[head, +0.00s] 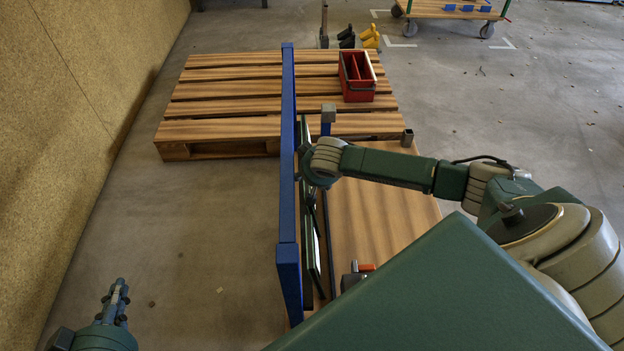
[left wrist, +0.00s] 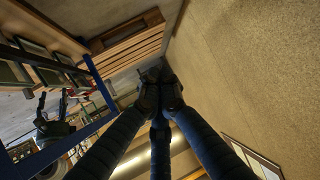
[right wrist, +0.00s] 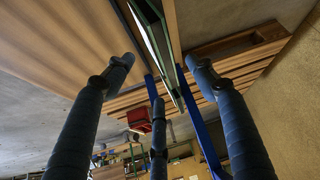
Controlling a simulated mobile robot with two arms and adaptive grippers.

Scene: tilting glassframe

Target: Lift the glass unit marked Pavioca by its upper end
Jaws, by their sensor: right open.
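Thin glass units with dark edges (head: 312,262) stand on edge beside the blue frame (head: 288,130); no Pavioca mark is readable. My right gripper (head: 308,170) is at the upper part of the units, close to the blue frame. In the right wrist view, my right gripper (right wrist: 160,64) is open, with its fingers apart on both sides of a dark-edged glass unit (right wrist: 163,35). Whether any finger touches it, I cannot tell. My left gripper (head: 117,292) is low at the left over bare floor, empty. Its fingers look closed together in the left wrist view (left wrist: 164,88).
A wooden pallet (head: 215,108) lies behind the frame, with a red tool box (head: 357,78) on it. A clamp with an orange handle (head: 362,268) is on the wooden base (head: 385,215). A chipboard wall (head: 90,110) bounds the left; floor between it and the frame is clear.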

